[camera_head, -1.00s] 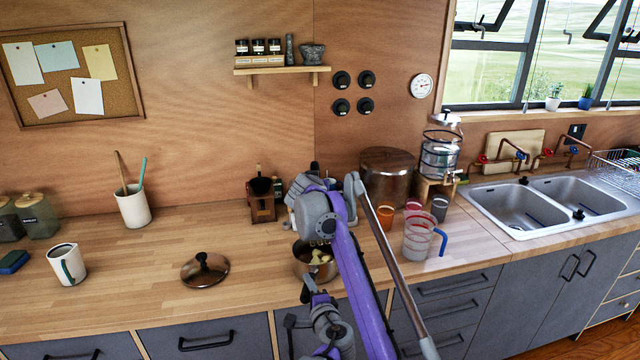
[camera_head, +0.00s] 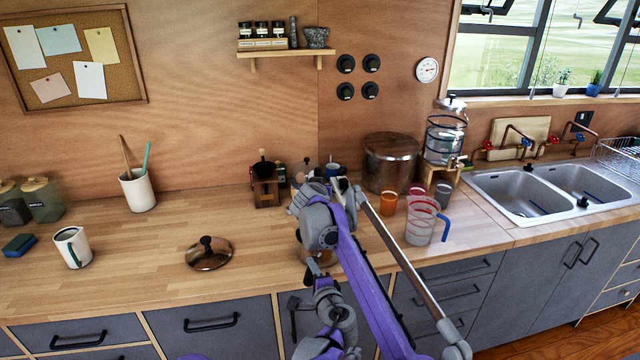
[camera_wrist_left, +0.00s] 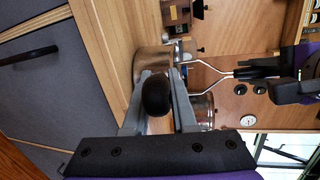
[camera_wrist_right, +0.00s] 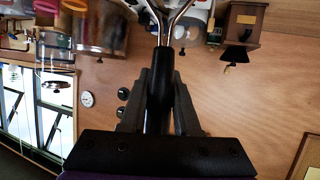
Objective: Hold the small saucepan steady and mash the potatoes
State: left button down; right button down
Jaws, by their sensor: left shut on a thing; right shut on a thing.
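The small steel saucepan stands near the counter's front edge. It is almost wholly behind my arms in the head view and shows better in the left wrist view (camera_wrist_left: 148,64). My left gripper (camera_head: 311,268) is shut on its black handle (camera_wrist_left: 157,95). My right gripper (camera_wrist_right: 160,98) is shut on the black handle of the masher (camera_wrist_right: 160,75) above the pan. The masher's wire shafts (camera_wrist_left: 207,72) run to the pan's opening; its mashing end is hidden. The potatoes are hidden inside the pan.
A lid (camera_head: 209,253) lies left of the pan. A coffee grinder (camera_head: 266,187) and a large pot (camera_head: 391,163) stand behind. An orange cup (camera_head: 388,203) and a clear jug (camera_head: 421,222) stand to the right.

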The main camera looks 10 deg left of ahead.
jog(key=shift+f, duration=0.1)
dwell(0.3)
jog(key=shift+f, duration=2.1)
jog(key=shift+r, duration=2.3)
jog(key=shift+w+a+f, duration=0.15)
jog(key=shift+w+a, duration=0.3)
jog(key=shift+w, duration=0.35)
jog(key=shift+f, duration=0.1)
